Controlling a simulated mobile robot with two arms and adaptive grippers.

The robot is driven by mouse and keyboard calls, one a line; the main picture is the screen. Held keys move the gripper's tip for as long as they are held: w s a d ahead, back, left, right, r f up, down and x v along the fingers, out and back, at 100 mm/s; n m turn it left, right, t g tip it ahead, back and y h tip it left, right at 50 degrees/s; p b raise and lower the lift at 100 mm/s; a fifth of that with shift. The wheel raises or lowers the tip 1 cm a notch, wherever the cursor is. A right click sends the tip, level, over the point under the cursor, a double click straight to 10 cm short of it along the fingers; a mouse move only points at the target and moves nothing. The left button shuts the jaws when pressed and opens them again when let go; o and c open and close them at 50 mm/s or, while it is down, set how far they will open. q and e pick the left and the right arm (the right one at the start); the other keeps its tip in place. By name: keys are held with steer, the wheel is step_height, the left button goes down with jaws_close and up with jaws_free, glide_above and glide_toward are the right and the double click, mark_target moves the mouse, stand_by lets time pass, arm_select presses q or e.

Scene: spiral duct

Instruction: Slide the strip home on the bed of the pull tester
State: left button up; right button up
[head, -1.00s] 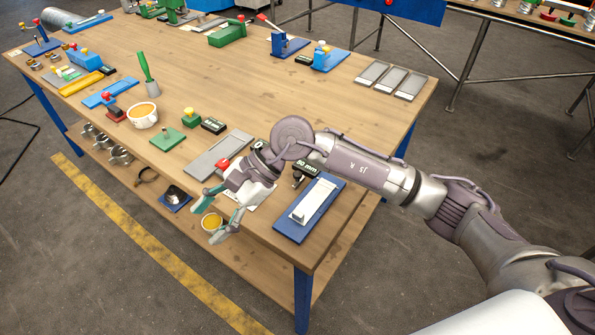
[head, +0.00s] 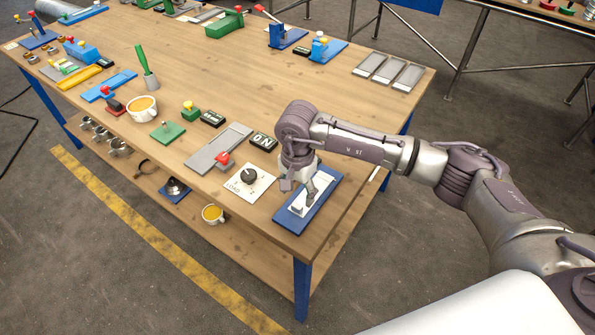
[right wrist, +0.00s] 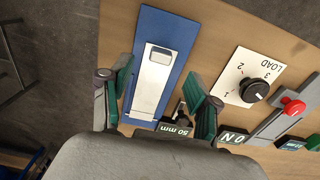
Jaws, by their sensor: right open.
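The pull tester bed is a blue plate (head: 283,224) at the right front corner of the table; it also shows in the right wrist view (right wrist: 182,33). A pale strip (right wrist: 149,85) lies lengthwise on it, with a raised block (right wrist: 161,55) at one end. I cannot tell any contact. My left gripper is out of view.
A white LOAD panel with a black knob (head: 249,175) stands beside the bed. Beyond it are an ON sign (head: 263,141) and a grey plate with a red knob (head: 222,158). A 50 mm display (right wrist: 174,129) is close to the right finger.

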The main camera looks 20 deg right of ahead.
mark_target(297, 205)
steer(key=shift+f+p, duration=0.5)
steer(key=shift+f, duration=2.1)
jaws_close()
steer(key=c, duration=0.7)
jaws_free()
steer(key=shift+c, duration=0.2)
steer(key=c, duration=0.4)
steer(key=shift+o, duration=0.2)
steer(key=shift+s+a+r+p, duration=0.1)
steer(key=shift+s+a, duration=0.45)
steer(key=shift+a, duration=0.2)
steer(key=shift+s+a+p, duration=0.1)
steer(key=shift+s+a, duration=0.45)
steer(key=shift+a, duration=0.2)
steer(key=shift+s+a+r+p, duration=0.1)
steer(key=shift+s+a, duration=0.45)
steer(key=shift+a, duration=0.2)
steer(key=shift+r+p, duration=1.2)
steer(key=shift+r, duration=1.3)
steer(key=shift+r+p, duration=0.35)
steer(key=shift+r, duration=0.65)
